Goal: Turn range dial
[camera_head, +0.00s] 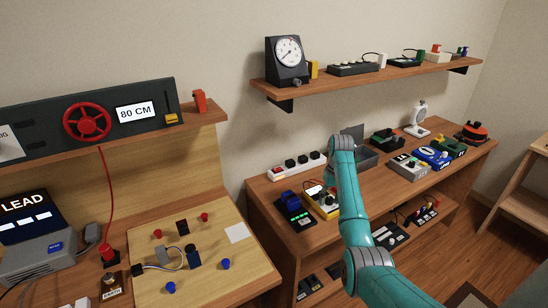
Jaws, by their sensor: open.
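A yellow boxed device (325,205) with a light face sits on the wooden workbench, near its front left. It looks like a meter, but its dial is too small and too covered by my arm to make out. My teal arm rises from the lower right and bends down at the wrist just above this device. My gripper (331,189) is small and mostly hidden by the arm, at the right side of the yellow device. It is open, and I see nothing held. Whether it touches the device or a dial, I cannot tell.
A dark device with a blue part (295,208) stands close left of the yellow one. A white power strip (297,165) lies behind. A grey box (407,167) and a blue device (434,157) stand to the right. A shelf (370,84) with a round gauge (288,51) hangs above.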

